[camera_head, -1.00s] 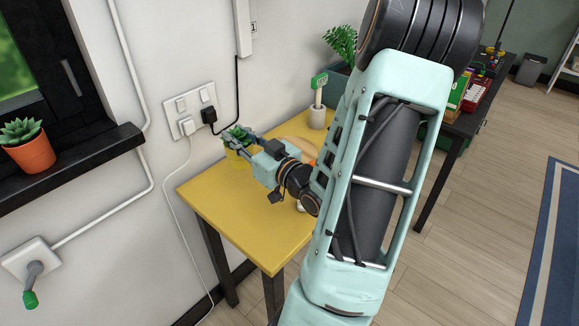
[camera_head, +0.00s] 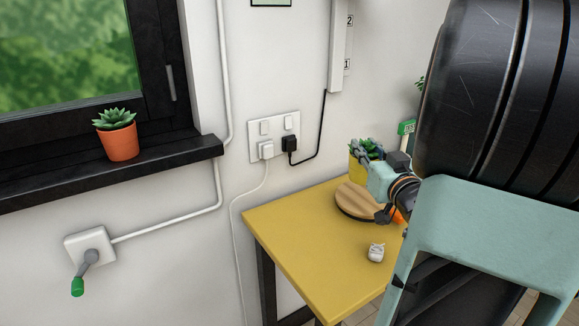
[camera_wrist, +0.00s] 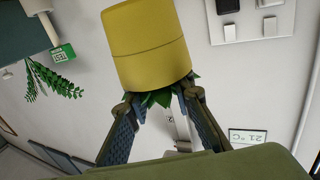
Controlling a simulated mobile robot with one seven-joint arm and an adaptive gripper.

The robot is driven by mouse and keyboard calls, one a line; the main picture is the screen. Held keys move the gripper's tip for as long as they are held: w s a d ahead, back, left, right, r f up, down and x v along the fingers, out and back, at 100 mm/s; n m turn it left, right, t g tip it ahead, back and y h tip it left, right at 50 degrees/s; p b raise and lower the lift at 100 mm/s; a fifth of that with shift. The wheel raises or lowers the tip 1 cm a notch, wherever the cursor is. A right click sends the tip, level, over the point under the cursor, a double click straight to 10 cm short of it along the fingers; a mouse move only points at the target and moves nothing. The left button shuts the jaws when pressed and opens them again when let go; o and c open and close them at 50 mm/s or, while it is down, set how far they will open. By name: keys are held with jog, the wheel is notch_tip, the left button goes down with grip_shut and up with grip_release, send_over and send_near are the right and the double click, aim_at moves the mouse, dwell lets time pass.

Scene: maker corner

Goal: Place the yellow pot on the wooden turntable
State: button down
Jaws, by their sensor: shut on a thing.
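The yellow pot (camera_head: 355,172) with a green plant is at the back of the yellow table, in my gripper (camera_head: 366,150). In the wrist view the pot (camera_wrist: 150,45) looks upside down, its plant end toward my gripper (camera_wrist: 158,100). The two fingers are shut on it near the rim, one on each side of the leaves. The wooden turntable (camera_head: 358,203) is a round, light board on a dark base on the table. In the head view the pot shows just above the turntable's back edge; I cannot tell the gap. My arm hides the right side.
The yellow table (camera_head: 310,240) carries a small white object (camera_head: 376,252) in front and an orange thing (camera_head: 398,216) right of the turntable. The wall behind has sockets (camera_head: 274,138) with a black plug (camera_head: 290,146). A potted succulent (camera_head: 117,140) stands on the windowsill. The table's left front is clear.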

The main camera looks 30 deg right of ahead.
jog(key=shift+w+d+f+b, duration=0.75)
jog(key=shift+w+d+f, duration=0.25)
jog(key=shift+d+f, duration=0.7)
jog(key=shift+w+d+f+b, duration=0.9)
jog(key=shift+d+f, duration=0.25)
jog(key=shift+f, duration=0.95)
jog(key=shift+w+d+f+b, duration=0.65)
jog(key=shift+w+d+f, duration=0.4)
jog(key=shift+d+f, duration=0.65)
jog(key=shift+a+f, duration=0.2)
jog(key=shift+a, duration=0.05)
jog(key=shift+f, duration=0.1)
jog(key=c, duration=1.7)
grip_release()
jog(key=p+v, duration=0.2)
jog(key=v, duration=1)
